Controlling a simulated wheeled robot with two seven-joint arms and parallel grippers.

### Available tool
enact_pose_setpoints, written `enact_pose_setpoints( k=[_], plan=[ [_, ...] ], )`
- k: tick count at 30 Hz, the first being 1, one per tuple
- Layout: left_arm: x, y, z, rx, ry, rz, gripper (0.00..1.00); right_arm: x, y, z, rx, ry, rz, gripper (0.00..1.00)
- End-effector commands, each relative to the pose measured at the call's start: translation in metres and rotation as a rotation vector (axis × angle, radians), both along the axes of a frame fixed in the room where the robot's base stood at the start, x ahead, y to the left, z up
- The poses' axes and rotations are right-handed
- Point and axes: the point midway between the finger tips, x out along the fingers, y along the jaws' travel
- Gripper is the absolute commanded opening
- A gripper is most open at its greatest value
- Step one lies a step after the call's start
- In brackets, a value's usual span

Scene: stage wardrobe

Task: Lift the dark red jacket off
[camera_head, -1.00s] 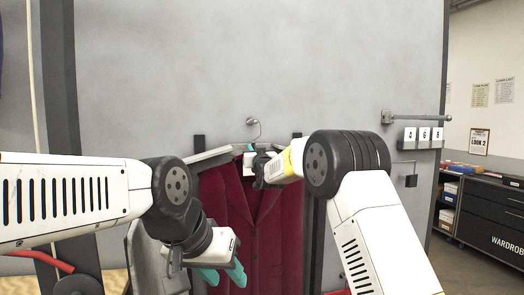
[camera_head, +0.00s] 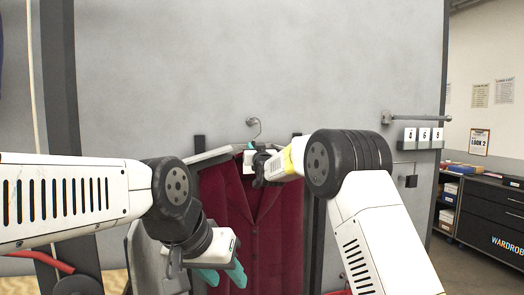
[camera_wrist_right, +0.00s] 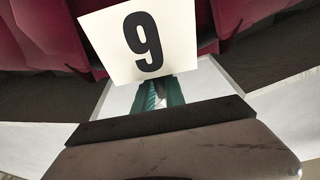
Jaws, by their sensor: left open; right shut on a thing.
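The dark red jacket (camera_head: 275,235) hangs on a hanger (camera_head: 258,130) whose hook goes up to a round wall peg (camera_head: 253,121). My right gripper (camera_head: 250,150) is at the jacket's collar, just below the hook, shut on what looks like the hanger's neck. The grip itself is mostly hidden. In the right wrist view, teal fingertips (camera_wrist_right: 160,94) close around a pale thin part behind a white card with a black 9 (camera_wrist_right: 145,42); dark red cloth (camera_wrist_right: 240,15) shows beyond. My left gripper (camera_head: 223,274) is open and empty, in front of the jacket's lower left side.
To the right, a metal rail (camera_head: 420,117) sticks out of the grey wall above number cards (camera_head: 424,134). A dark drawer cabinet (camera_head: 490,215) stands farther right. A red hose-like part (camera_head: 45,261) is at lower left.

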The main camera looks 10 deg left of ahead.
Motion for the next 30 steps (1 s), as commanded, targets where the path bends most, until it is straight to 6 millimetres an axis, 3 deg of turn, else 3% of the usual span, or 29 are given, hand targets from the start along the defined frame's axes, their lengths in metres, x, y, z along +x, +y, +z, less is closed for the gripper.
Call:
enact_pose_setpoints(
  k=[30],
  plan=[
    [0.0,0.0,0.0,0.0,0.0,0.0,0.41,-0.036,-0.015,0.006,0.004,-0.006,0.0,0.0]
  ],
)
